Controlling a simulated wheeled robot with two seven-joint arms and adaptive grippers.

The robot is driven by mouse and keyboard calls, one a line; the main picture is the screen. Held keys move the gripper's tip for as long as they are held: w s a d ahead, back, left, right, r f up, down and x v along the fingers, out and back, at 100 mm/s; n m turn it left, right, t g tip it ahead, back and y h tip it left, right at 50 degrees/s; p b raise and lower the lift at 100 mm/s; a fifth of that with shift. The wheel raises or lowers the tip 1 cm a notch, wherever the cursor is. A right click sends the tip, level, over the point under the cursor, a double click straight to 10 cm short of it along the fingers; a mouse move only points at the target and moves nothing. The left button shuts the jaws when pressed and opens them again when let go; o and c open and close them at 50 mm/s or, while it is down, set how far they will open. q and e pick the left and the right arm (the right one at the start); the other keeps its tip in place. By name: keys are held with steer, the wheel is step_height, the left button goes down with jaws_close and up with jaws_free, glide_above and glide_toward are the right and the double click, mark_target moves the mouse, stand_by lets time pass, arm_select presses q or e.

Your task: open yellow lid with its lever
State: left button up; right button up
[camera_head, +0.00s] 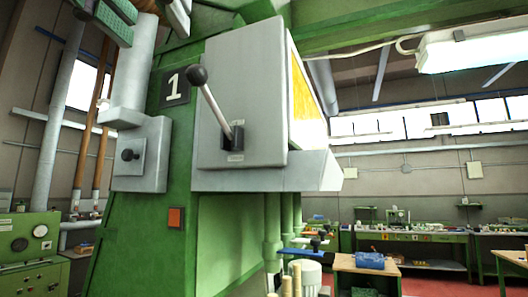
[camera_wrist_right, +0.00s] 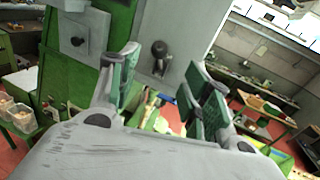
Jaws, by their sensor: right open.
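The lever (camera_head: 212,100) is on the front of a grey housing (camera_head: 255,75). It tilts up and left from a dark pivot block, with a black ball at its end. The ball also shows in the right wrist view (camera_wrist_right: 159,48), between and beyond the fingers. A yellow panel (camera_head: 303,100), likely the lid, shows at a slant on the housing's right side; I cannot tell if it is shut. My right gripper (camera_head: 118,17) is at the top left, partly cut off, above and left of the lever. Its green-padded fingers (camera_wrist_right: 163,90) are apart and empty. My left gripper is not in view.
A grey box with a dark knob (camera_head: 128,154) sits left of the lever, below a plate marked 1 (camera_head: 173,83). An orange button (camera_head: 175,217) is lower on the green machine.

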mark_target(193, 68)
steer(key=w+p, duration=0.1)
steer(key=w, duration=0.3)
steer(key=w+p, duration=0.1)
steer(key=w, duration=0.3)
steer(key=w+d+p, duration=0.1)
steer(key=w, duration=0.3)
steer(key=shift+w, duration=0.4)
jaws_close()
